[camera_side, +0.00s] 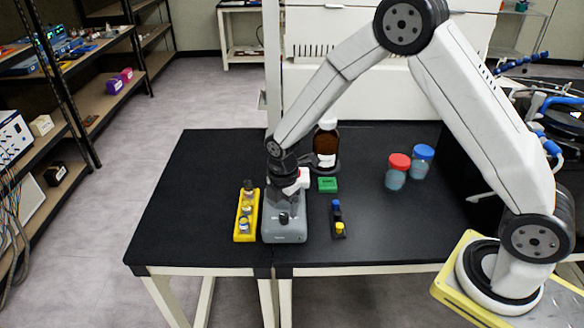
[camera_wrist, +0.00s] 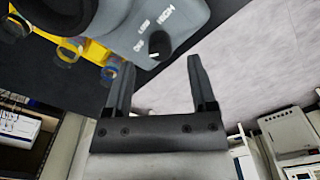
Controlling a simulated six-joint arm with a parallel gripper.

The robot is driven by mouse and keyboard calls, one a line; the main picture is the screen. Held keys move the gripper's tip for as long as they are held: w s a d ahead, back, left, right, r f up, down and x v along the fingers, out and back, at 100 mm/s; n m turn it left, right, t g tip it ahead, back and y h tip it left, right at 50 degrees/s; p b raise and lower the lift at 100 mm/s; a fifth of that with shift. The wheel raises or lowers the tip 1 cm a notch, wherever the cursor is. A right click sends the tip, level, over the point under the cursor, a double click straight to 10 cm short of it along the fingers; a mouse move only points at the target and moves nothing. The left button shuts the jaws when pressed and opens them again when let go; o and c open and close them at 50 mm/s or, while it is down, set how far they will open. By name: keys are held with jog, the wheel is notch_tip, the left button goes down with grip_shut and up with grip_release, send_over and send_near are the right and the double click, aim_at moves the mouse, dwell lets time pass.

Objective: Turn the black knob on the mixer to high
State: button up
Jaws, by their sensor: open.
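The mixer is a grey box (camera_side: 285,230) on the black table, with a black knob (camera_side: 283,218) on its front. The wrist view shows the mixer (camera_wrist: 115,22) at the top, upside down, with markings that include LOW and HIGH beside the knob (camera_wrist: 159,44). A small pale mark shows at the knob's edge; I cannot tell its exact setting. My gripper (camera_wrist: 160,62) is open and empty. In the wrist view the knob appears between the fingertips, a little beyond them. In the side view my wrist is above the mixer, and the fingertips are hard to make out.
A yellow rack (camera_side: 245,228) with vials stands close left of the mixer. A small dark holder (camera_side: 338,222) with blue and yellow caps is at its right. A green block (camera_side: 328,185), brown bottle (camera_side: 326,148), red-lidded jar (camera_side: 397,174) and blue-lidded jar (camera_side: 422,163) stand farther back.

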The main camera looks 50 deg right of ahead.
aim_at(284, 219)
jog(key=shift+f, duration=1.45)
grip_shut()
